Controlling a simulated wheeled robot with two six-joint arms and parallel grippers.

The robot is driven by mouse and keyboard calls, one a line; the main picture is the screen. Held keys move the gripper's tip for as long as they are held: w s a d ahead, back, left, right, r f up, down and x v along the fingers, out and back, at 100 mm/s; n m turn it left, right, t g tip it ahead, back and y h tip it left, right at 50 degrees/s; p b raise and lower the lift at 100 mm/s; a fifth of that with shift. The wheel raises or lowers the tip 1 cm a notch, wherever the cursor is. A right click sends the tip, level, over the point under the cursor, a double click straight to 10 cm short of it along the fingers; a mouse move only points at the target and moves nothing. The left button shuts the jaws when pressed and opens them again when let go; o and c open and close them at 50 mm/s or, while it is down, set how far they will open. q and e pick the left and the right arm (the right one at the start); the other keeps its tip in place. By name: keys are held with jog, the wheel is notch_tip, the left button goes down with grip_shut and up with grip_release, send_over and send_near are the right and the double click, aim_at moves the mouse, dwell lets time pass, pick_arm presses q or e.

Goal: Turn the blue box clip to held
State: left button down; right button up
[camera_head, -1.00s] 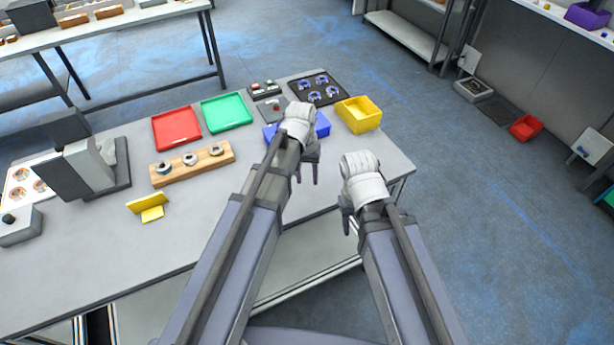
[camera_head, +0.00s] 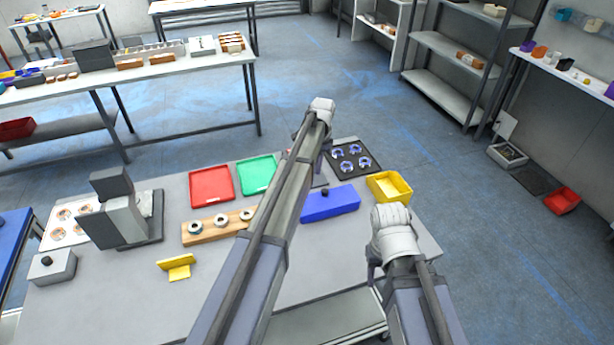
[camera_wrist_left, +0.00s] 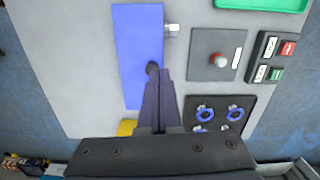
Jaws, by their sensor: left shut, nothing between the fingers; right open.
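The blue box (camera_head: 330,203) lies on the grey table, and my left forearm passes in front of its left side. My right gripper (camera_head: 373,274) is open and empty over the table's right front.
A yellow bin (camera_head: 389,187) stands right of the box. A dark tray (camera_head: 352,159) with blue rings lies behind. Red (camera_head: 211,187) and green (camera_head: 257,175) trays and a wooden ring holder (camera_head: 205,229) are left.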

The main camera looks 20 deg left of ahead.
pick_arm(q)
jog(key=w, duration=0.1)
jog(key=a, duration=0.1)
jog(key=w+m, duration=0.1)
jog(key=shift+w+a+r, duration=0.25)
jog(key=shift+w+r, duration=0.1)
pick_arm(e)
jog(key=shift+w+r, duration=0.3)
jog(key=shift+s, duration=0.1)
pick_arm(q)
jog(key=f+b, duration=1)
jog(key=shift+s+a, duration=0.2)
jog(key=shift+a, duration=0.05)
jog(key=shift+s+a+f+b, duration=0.4)
jog(key=shift+a+f+b, duration=0.1)
jog(key=shift+f+b, duration=0.15)
jog(key=shift+s+a+f+b, duration=0.35)
jog(key=shift+a+f+b, duration=0.15)
jog(key=shift+f+b, duration=0.1)
jog(key=shift+s+a, duration=0.1)
jog(key=shift+a, duration=0.15)
pick_arm(e)
notch_tip(320, 180, down, 12)
jog(key=shift+f, duration=0.25)
pick_arm(q)
jog(key=shift+s+f, duration=0.1)
pick_arm(e)
jog(key=shift+f, duration=0.1)
